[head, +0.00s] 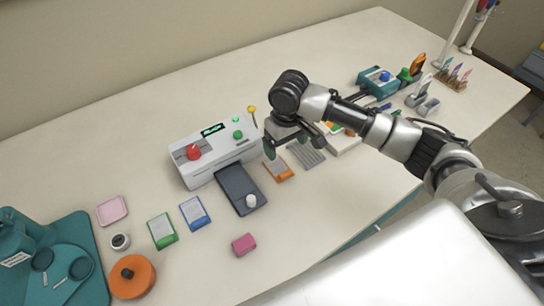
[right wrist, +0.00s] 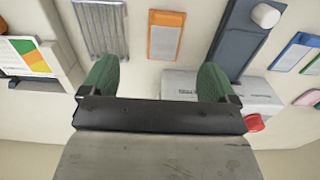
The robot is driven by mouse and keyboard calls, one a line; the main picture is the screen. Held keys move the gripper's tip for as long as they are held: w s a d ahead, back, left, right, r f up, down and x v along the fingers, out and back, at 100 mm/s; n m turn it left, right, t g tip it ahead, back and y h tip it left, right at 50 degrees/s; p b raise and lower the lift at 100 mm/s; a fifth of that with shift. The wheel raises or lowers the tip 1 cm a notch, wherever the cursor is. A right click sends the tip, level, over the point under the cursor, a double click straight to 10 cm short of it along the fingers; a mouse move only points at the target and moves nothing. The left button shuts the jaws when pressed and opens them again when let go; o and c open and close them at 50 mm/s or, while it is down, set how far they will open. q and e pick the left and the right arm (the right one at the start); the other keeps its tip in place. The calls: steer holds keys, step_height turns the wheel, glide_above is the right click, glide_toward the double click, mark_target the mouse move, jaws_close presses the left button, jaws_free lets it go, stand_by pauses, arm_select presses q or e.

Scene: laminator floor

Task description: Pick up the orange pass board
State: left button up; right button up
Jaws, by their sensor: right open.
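The orange pass board (head: 278,169) lies flat on the table, between the dark grey tray and the grey ribbed plate. It has a pale face and an orange border. It also shows in the right wrist view (right wrist: 165,35), beyond the fingertips and roughly midway between them. My right gripper (head: 291,145) is above the table near the board, its green fingers apart and nothing between them. The gripper also shows in the right wrist view (right wrist: 160,72). In the head view the fingers partly cover the board's far end. My left gripper is not in view.
The white laminator (head: 215,155) with a red knob and its dark grey tray (head: 238,186) stand left of the board. The ribbed plate (head: 306,153) lies to its right. Blue (head: 195,213) and green (head: 162,231) boards lie further left. The table front is mostly clear.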

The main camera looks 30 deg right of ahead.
glide_above(284, 171)
steer(key=f, duration=0.4)
steer(key=shift+s+d, duration=0.2)
steer(key=shift+d, duration=0.15)
steer(key=shift+w+f, duration=0.15)
steer(key=shift+f, duration=0.2)
steer(key=f, duration=0.1)
steer(key=f+p, duration=0.1)
steer(key=f, duration=0.2)
steer(key=shift+a+f, duration=0.2)
steer(key=shift+a, duration=0.15)
steer(key=shift+f, duration=0.4)
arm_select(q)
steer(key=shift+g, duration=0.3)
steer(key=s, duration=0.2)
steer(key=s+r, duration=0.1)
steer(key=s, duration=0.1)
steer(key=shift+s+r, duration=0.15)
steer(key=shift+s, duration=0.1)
arm_select(e)
steer(key=c, duration=1)
